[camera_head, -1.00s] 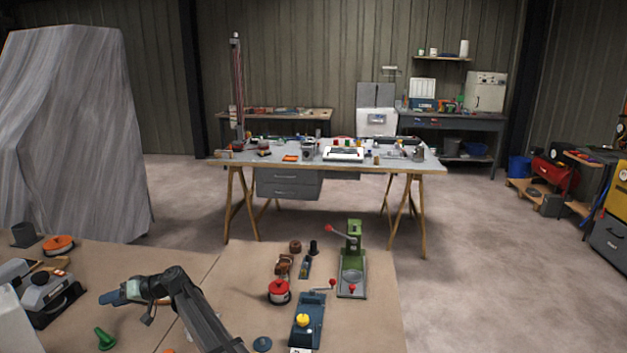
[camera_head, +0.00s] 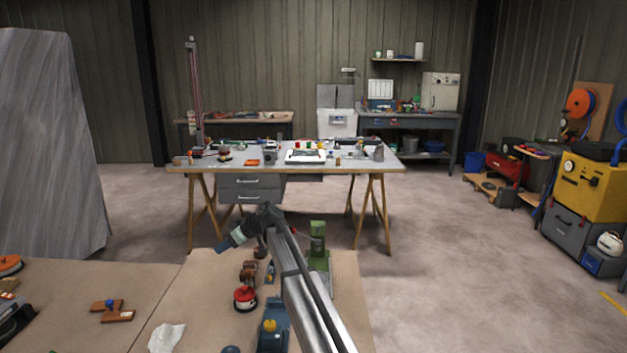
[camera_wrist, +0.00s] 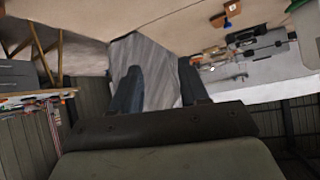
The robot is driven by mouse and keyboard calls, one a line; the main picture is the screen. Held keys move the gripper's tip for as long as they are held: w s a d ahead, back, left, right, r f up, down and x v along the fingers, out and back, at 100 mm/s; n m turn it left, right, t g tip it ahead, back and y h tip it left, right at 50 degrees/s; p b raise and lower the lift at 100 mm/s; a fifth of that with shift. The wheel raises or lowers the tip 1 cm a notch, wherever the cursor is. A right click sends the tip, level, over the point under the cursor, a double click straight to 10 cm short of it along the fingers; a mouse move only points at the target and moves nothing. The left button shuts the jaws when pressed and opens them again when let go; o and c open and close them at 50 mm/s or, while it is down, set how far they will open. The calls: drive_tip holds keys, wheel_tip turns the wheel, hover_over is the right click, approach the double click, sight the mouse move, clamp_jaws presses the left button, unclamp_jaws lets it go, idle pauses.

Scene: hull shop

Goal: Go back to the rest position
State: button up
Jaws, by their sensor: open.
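My gripper (camera_head: 226,243) is raised above the near workbench (camera_head: 149,275) in the head view, its end pointing left. My arm stretches up from the bottom of the picture to it and hides part of the green hand press (camera_head: 318,240). In the wrist view the two dark fingers of my gripper (camera_wrist: 161,84) stand apart with nothing between them. Behind them the grey draped sheet (camera_wrist: 158,55) shows, with the picture strongly tilted.
Close to my arm on the bench are a red-topped round pot (camera_head: 245,297) and a blue fixture with a yellow knob (camera_head: 270,335). A crumpled white cloth (camera_head: 166,337) lies to the left. A trestle table (camera_head: 345,164) stands beyond, across open floor.

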drive_tip(key=w+d+f+t+h, duration=0.1)
drive_tip(key=w+d+f, duration=0.15)
drive_tip(key=d, duration=1.85)
drive_tip(key=w+d+f+t+h, duration=0.15)
drive_tip(key=w+d, duration=0.25)
drive_tip(key=d, duration=1.6)
drive_tip(key=s+d+f+m+g+h, duration=0.1)
drive_tip(key=s+d+f+h, duration=0.1)
drive_tip(key=s+d+f, duration=0.65)
drive_tip(key=s+d+f+m+h, duration=0.25)
drive_tip(key=d+f, duration=0.65)
drive_tip(key=f, duration=0.6)
drive_tip(key=s+d+f+g+h, duration=0.1)
drive_tip(key=s+d+f, duration=0.5)
drive_tip(key=d+f, duration=0.45)
drive_tip(key=s+d+f+m+g+h, duration=0.1)
drive_tip(key=s+f+m+g+h, duration=0.15)
drive_tip(key=s+f, duration=1.8)
drive_tip(key=s+a+r+m+g, duration=0.1)
drive_tip(key=s+a+m+g, duration=0.1)
drive_tip(key=s+a, duration=0.5)
drive_tip(key=s+a+r+m+g, duration=0.1)
drive_tip(key=s+a+m+g, duration=0.1)
drive_tip(key=s+a, duration=0.6)
drive_tip(key=s+a+r+m+g, duration=0.2)
drive_tip(key=s+a, duration=0.6)
drive_tip(key=s, duration=1.1)
drive_tip(key=shift+a+m+g, duration=0.2)
drive_tip(key=shift+m+g, duration=0.2)
drive_tip(key=shift+m, duration=0.6)
